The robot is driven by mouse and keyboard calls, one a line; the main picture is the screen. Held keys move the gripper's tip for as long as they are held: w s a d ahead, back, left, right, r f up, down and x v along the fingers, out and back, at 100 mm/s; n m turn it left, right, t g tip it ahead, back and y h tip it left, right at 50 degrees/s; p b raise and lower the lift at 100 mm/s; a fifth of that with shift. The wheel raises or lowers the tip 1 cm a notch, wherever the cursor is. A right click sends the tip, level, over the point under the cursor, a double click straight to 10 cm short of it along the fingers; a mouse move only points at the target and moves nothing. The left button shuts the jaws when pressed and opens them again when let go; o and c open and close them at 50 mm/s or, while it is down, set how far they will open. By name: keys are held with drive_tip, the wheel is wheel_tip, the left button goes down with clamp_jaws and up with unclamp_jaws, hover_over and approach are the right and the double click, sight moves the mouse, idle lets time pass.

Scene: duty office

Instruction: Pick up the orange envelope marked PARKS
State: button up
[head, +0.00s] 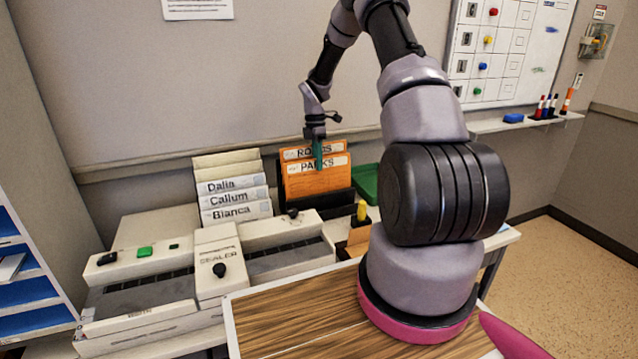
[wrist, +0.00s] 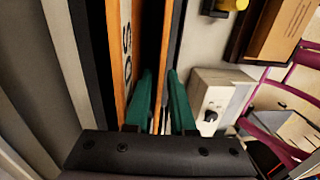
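The orange PARKS envelope (head: 314,183) stands upright in a black holder, with a white label strip along its top. The orange ROADS envelope (head: 296,154) stands just behind it and a little higher. My gripper (head: 319,165) points down at the top edge of PARKS, its green fingers partly covering the labels. In the wrist view my gripper (wrist: 160,73) has a gap between its two green fingers, and the PARKS envelope (wrist: 166,42) runs edge-on into that gap. The ROADS envelope (wrist: 118,40), showing "DS", is outside the left finger. Contact with PARKS cannot be told.
Cream folders labelled Dalia, Callum and Bianca (head: 235,213) stand left of the holder. A sealer machine (head: 216,262) is in front of them. A green tray (head: 366,181) and a brown box with a yellow-topped item (head: 361,210) are to the right.

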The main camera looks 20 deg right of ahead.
sight(319, 182)
drive_tip(key=shift+s+f, duration=0.15)
drive_tip(key=shift+f, duration=1.15)
clamp_jaws()
